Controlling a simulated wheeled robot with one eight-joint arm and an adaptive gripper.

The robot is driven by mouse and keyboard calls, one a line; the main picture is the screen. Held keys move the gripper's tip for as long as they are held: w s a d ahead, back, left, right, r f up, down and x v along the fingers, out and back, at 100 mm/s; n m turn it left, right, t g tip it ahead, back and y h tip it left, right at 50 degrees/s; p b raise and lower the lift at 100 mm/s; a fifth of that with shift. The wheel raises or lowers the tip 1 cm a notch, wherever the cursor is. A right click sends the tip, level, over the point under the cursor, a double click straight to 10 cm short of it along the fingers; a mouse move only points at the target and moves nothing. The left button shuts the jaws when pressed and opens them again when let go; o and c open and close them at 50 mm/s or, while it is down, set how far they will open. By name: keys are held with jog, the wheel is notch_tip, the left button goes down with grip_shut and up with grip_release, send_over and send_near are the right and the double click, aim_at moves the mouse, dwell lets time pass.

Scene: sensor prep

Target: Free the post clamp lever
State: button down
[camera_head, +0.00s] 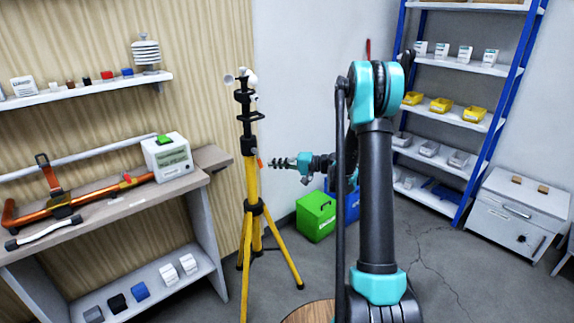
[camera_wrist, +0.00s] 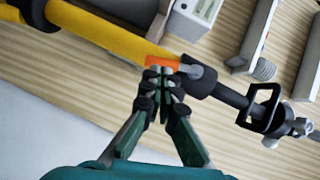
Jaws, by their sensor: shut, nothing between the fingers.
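A yellow tripod post (camera_head: 251,190) with a black upper mast stands in the middle of the head view. In the wrist view the yellow post (camera_wrist: 105,35) runs diagonally to a dark clamp collar (camera_wrist: 199,84). A small orange lever (camera_wrist: 160,63) sits beside the collar; it shows as a small orange spot (camera_head: 261,163) in the head view. My gripper (camera_wrist: 161,75) is shut and empty, its fingertips right at the lever's edge. I cannot tell whether they touch it. In the head view my gripper (camera_head: 274,163) points left at the post.
A workbench (camera_head: 115,208) with a white device (camera_head: 168,157) and an orange tool stands left of the tripod. A green box (camera_head: 316,216) and a blue box stand on the floor behind my arm. Blue-framed shelves (camera_head: 455,110) stand at the right.

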aim_at(258, 159)
jog(key=shift+x, duration=1.2)
jog(key=shift+s+a+f, duration=0.45)
jog(key=shift+s+a, duration=0.05)
jog(key=shift+a, duration=0.1)
